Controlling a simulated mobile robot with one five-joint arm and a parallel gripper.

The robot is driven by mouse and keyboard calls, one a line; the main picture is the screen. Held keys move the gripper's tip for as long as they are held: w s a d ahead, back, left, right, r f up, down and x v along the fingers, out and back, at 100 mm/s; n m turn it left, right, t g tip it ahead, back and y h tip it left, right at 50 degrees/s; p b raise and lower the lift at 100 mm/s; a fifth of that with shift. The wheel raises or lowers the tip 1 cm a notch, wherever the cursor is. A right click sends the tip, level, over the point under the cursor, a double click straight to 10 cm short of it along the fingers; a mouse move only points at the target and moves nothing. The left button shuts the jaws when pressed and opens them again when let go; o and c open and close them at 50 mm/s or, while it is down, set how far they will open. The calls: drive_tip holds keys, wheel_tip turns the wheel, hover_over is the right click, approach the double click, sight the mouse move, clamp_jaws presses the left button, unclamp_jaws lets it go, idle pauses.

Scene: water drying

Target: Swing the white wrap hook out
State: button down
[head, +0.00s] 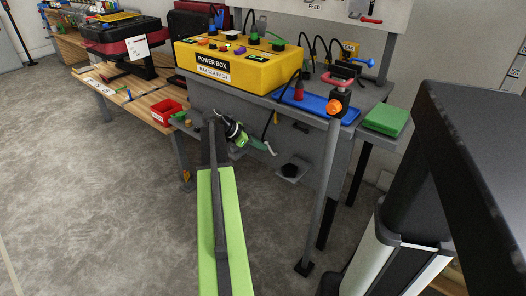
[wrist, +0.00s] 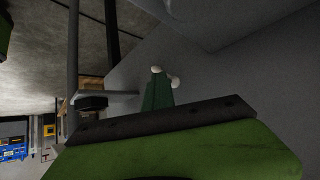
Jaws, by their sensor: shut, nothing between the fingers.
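My gripper (head: 269,148) is low in front of the grey bench panel, its green fingers together and empty. It also shows in the wrist view (wrist: 165,76), with small white tips close to the panel. In the wrist view a blurred pale shape (wrist: 172,8) is at the top edge, apart from my fingertips. I cannot tell which way the hook points.
A yellow power box (head: 238,62) stands on the grey bench above my arm. A small grey shelf with a black round piece (head: 290,170) sticks out right of my gripper. A blue tray (head: 312,106) and green block (head: 386,120) lie right. The floor (head: 100,210) at left is clear.

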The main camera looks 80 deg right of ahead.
drive_tip(key=shift+w+d+f+b, duration=0.25)
drive_tip(key=shift+w+f+b, duration=0.05)
drive_tip(key=shift+f+b, duration=0.25)
drive_tip(key=shift+w+d+f+b, duration=0.25)
drive_tip(key=shift+f+b, duration=0.15)
drive_tip(key=shift+f, duration=0.15)
drive_tip(key=shift+w+d+f+b, duration=0.2)
drive_tip(key=shift+w+f+b, duration=0.1)
drive_tip(key=shift+f+b, duration=0.25)
drive_tip(key=shift+w+f, duration=0.1)
drive_tip(key=shift+a, duration=0.1)
drive_tip(key=shift+s+a, duration=0.35)
drive_tip(key=shift+s, duration=0.35)
